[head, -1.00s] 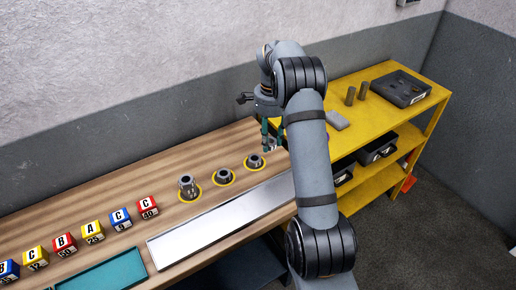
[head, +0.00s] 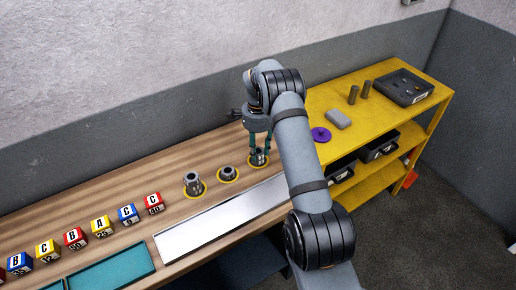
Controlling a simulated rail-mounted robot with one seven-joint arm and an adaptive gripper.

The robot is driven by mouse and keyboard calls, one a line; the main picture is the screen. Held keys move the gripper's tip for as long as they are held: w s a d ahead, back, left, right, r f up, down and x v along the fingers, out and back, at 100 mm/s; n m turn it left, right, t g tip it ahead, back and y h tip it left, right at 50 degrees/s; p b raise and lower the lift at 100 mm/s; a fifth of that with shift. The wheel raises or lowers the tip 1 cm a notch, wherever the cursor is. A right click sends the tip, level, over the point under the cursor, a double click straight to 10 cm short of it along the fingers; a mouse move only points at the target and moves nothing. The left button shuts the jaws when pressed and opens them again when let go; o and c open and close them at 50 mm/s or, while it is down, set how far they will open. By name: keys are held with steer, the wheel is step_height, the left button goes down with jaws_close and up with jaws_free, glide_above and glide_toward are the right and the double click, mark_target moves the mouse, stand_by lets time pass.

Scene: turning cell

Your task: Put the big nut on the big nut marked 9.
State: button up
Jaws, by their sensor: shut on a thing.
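Three grey metal pieces stand in yellow rings on the wooden bench. A tall one (head: 193,184) is at the left and a lower nut (head: 228,173) is in the middle. A big nut (head: 258,158) is at the right ring, directly under my gripper (head: 258,153). My gripper points down with its teal fingers shut on a big nut there. The fingers cover part of it, so I cannot tell whether one nut or two stacked nuts are at this ring. No mark 9 is readable on any nut.
Lettered cubes (head: 103,227) stand in a row at the left. A silver tray (head: 220,217) and a teal tray (head: 112,270) lie along the front. The yellow shelf (head: 345,92) at the right holds a purple disc (head: 321,134), a grey block (head: 338,119), two cylinders and a black tray (head: 403,87).

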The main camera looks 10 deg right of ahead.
mark_target(258, 151)
steer(key=shift+f, duration=0.2)
steer(key=o, duration=1.3)
steer(key=shift+c, duration=0.2)
steer(key=shift+o, duration=0.2)
steer(key=shift+r, duration=0.15)
step_height(258, 151, up, 12)
steer(key=shift+b, duration=0.45)
